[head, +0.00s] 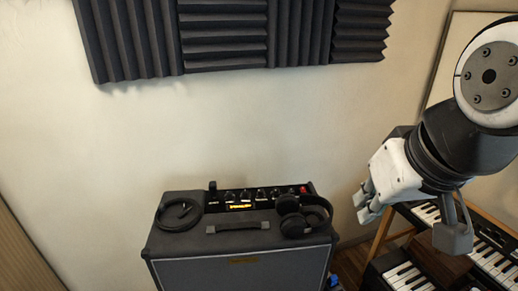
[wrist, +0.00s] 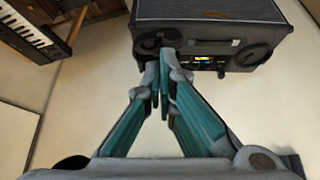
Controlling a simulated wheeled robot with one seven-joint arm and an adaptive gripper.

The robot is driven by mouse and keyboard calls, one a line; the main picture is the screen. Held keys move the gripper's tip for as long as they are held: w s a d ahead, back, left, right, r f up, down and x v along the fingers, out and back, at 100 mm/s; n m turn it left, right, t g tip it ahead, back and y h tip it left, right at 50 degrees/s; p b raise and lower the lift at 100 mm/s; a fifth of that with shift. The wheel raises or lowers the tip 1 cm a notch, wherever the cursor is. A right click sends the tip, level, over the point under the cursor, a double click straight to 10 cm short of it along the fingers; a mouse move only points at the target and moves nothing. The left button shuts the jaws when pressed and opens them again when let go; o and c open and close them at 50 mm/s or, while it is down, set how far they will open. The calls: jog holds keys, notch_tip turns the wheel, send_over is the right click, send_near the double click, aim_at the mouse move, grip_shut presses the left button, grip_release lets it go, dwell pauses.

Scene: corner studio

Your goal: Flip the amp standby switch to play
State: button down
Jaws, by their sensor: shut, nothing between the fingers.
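The dark grey amp (head: 240,268) stands low in the middle of the head view. Its top rear panel carries a row of knobs, a lit amber display (head: 238,206), a small black upright lever (head: 212,187) at the left end and a red switch (head: 303,189) at the right end. Which one is the standby switch I cannot tell. My gripper (head: 366,206) is right of the amp and apart from it, shut and empty. In the wrist view, its teal fingers (wrist: 162,80) meet in front of the amp (wrist: 200,10), which appears upside down.
Headphones (head: 302,216) lie on the amp's right top, a coiled cable (head: 178,214) on its left top, and a handle (head: 238,226) between them. Keyboards (head: 490,250) stand at the right, below my arm. Acoustic foam (head: 225,35) covers the upper wall. The wall between is bare.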

jog(key=w+f+b, duration=0.4)
jog(key=w+f, duration=0.1)
jog(key=w, duration=0.7)
jog(key=w+f+t+b, duration=0.1)
jog(key=w+f+b, duration=0.4)
jog(key=w, duration=0.7)
jog(key=w+f+b, duration=0.5)
jog(key=w+f, duration=0.1)
jog(key=w, duration=0.6)
jog(key=shift+w+d+f+t, duration=0.3)
jog(key=shift+w+d+f, duration=0.05)
send_near(291, 188)
jog(key=w, duration=0.1)
jog(key=w+r, duration=0.1)
jog(key=shift+w+b, duration=0.25)
jog(key=shift+b, duration=0.15)
notch_tip(291, 188, down, 2)
jog(key=shift+f, duration=0.2)
jog(key=shift+s+f+b, duration=0.1)
jog(key=shift+f+b, duration=0.2)
jog(key=shift+f, duration=0.6)
